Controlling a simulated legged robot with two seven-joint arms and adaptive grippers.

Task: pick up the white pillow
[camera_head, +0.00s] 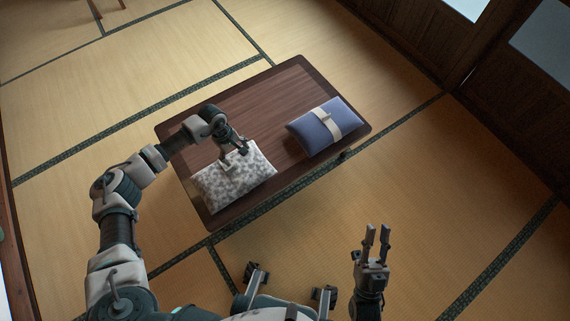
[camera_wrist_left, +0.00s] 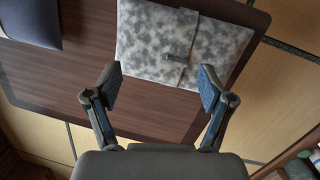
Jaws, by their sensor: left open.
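The white pillow (camera_head: 248,179) has a grey mottled pattern and a pale strap with a small tab. It lies flat on the near left part of the low wooden table. My left gripper (camera_head: 234,158) is over its far edge in the head view. In the left wrist view the pillow (camera_wrist_left: 150,35) lies beyond the open fingers (camera_wrist_left: 160,88), with its strap and tab between them. Nothing is in the fingers; whether they touch the pillow cannot be told. My right gripper (camera_head: 376,236) is raised, fingers apart and empty, off the table at the lower right.
The low brown table (camera_head: 225,105) stands on tatami (camera_head: 440,190). A blue pillow (camera_head: 314,134) with a cream strap lies on its right part; its dark edge shows in the left wrist view (camera_wrist_left: 32,20). Dark wooden panels (camera_head: 420,40) line the upper right. Floor around the table is clear.

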